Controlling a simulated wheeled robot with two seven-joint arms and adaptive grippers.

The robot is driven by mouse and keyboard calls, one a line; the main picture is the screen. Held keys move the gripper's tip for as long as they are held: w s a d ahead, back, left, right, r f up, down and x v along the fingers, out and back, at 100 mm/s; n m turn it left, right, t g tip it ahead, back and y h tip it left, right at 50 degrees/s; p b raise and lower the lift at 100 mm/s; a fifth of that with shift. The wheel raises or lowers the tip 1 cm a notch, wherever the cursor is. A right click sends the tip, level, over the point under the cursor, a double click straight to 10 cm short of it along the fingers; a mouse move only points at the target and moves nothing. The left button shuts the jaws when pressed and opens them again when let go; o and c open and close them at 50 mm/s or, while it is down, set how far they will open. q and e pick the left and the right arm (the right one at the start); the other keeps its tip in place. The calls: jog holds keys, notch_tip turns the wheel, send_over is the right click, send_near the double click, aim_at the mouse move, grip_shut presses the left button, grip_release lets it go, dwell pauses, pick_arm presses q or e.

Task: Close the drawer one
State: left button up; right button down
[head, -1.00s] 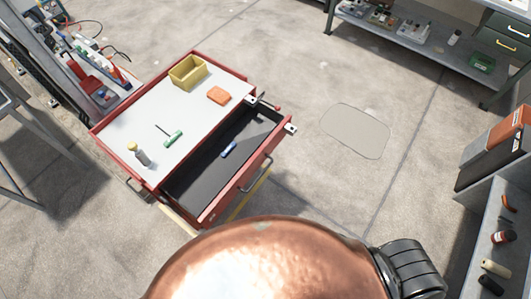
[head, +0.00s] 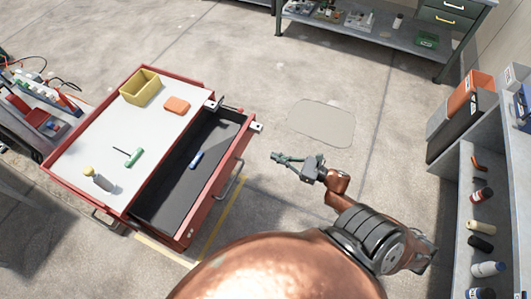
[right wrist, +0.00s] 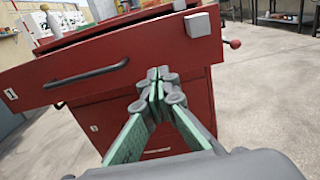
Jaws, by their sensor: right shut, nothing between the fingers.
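The red tool cart (head: 62,182) stands at left in the head view, with its top drawer (head: 216,190) pulled open toward the right. In the right wrist view, the drawer front (right wrist: 140,65) carries a label 1 and a dark bar handle (right wrist: 85,76). My right gripper's fingertips (right wrist: 160,75) overlap the drawer front there; contact cannot be told. My left gripper is not in view.
On the cart top are a yellow bin (head: 141,87), an orange block (head: 177,105), a green screwdriver (head: 134,158) and a yellow-capped bottle (head: 98,179). A shelf (head: 466,195) stands at right, a workbench (head: 375,30) at the back. Floor between cart and shelf is clear.

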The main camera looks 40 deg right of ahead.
aim_at(244, 144)
jog(key=x, duration=1.2)
jog(key=shift+w+b, duration=0.15)
jog(key=shift+b, duration=0.15)
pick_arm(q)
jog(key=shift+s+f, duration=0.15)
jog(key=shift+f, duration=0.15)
